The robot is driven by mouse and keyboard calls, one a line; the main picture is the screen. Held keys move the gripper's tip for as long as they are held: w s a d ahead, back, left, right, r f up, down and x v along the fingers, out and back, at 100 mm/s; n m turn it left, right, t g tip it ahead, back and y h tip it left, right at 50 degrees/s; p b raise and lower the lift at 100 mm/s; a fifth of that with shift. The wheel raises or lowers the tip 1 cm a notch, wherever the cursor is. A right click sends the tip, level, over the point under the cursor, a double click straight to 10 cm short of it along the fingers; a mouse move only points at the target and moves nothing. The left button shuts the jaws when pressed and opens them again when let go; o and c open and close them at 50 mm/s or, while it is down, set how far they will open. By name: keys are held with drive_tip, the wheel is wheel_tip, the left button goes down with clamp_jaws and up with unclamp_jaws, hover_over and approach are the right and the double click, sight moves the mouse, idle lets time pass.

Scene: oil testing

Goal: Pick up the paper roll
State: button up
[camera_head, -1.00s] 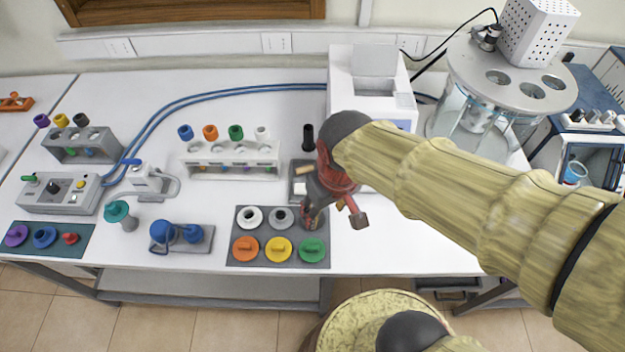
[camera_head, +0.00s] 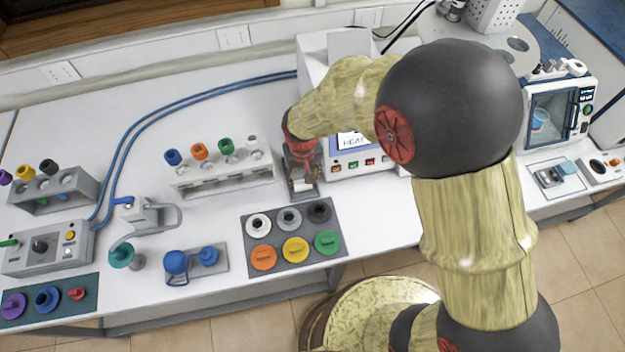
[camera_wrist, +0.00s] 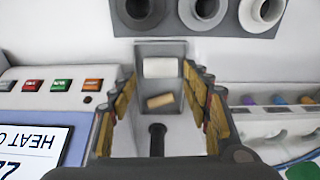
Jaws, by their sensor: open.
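The paper roll (camera_wrist: 160,67) is a short white cylinder. It lies crosswise in a small grey tray (camera_wrist: 174,48), at the tray's upper end in the wrist view. The roll also shows in the head view (camera_head: 302,185), just below my gripper (camera_head: 300,168). In the wrist view my gripper (camera_wrist: 160,78) is open, with one finger on each side of the tray. The roll appears between the fingertips, with nothing held. I cannot tell the exact height of the fingertips above it.
The heating device (camera_head: 350,150) stands close on one side, a white rack (camera_head: 225,172) on the other. A plate of rings (camera_head: 294,235) lies in front.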

sight(303, 182)
drive_tip(key=shift+w+a, duration=0.2)
drive_tip(key=shift+w, duration=0.1)
drive_tip(key=shift+f, duration=0.2)
drive_tip(key=f, duration=0.2)
drive_tip(key=w+f, duration=0.1)
drive_tip(key=f, duration=0.4)
drive_tip(key=shift+w+a+f+b, duration=0.1)
drive_tip(key=shift+w+b, duration=0.05)
drive_tip(key=shift+b, duration=0.15)
drive_tip(key=shift+c, duration=0.6)
drive_tip(key=c, duration=0.7)
